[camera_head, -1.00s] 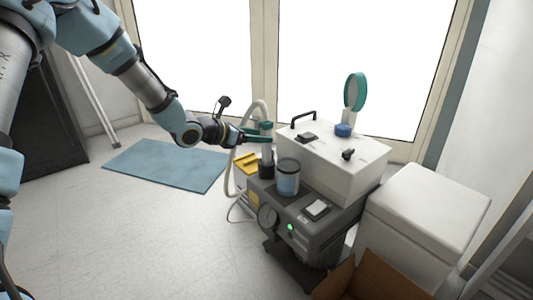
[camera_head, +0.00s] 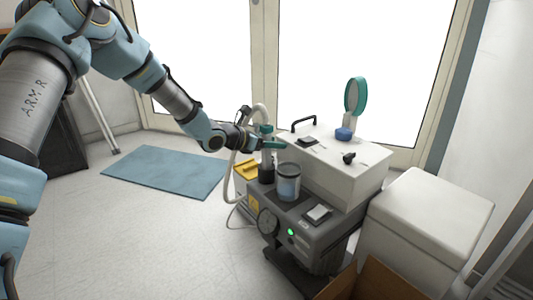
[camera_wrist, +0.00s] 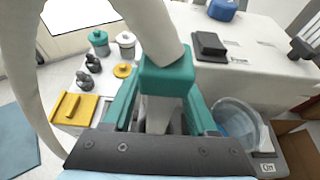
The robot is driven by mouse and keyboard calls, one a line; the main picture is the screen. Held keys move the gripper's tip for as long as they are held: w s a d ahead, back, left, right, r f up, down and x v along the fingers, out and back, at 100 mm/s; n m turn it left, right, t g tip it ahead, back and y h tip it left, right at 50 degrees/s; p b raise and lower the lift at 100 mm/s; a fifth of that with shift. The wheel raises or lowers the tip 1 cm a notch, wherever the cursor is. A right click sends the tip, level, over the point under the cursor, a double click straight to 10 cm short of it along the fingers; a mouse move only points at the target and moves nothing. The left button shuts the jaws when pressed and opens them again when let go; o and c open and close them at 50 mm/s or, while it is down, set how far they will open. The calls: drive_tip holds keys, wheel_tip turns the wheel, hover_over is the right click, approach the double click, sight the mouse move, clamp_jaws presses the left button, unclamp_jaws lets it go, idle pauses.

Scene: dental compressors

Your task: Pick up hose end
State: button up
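The hose end is a pale nozzle with a teal collar (camera_head: 265,129), standing upright over a black holder (camera_head: 266,173) on the grey compressor unit (camera_head: 300,215). In the wrist view, the teal collar of the hose end (camera_wrist: 166,74) is close in front, with the white hose (camera_wrist: 150,28) rising from it. My gripper (camera_head: 274,143) is at the hose end, just below the collar. In the wrist view, the teal fingers of my gripper (camera_wrist: 163,100) stand apart on either side of the pale nozzle. The nozzle's lower part is hidden by the gripper body.
A clear blue-tinted cup (camera_head: 288,182) stands close to the right of the holder. A white box (camera_head: 335,165) with a black handle is behind. A yellow tray (camera_wrist: 75,108) and small jars (camera_wrist: 99,42) are to the left. A white bin (camera_head: 425,215) stands right.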

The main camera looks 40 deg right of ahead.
clamp_jaws()
drive_tip(key=shift+r, duration=0.15)
idle(0.4)
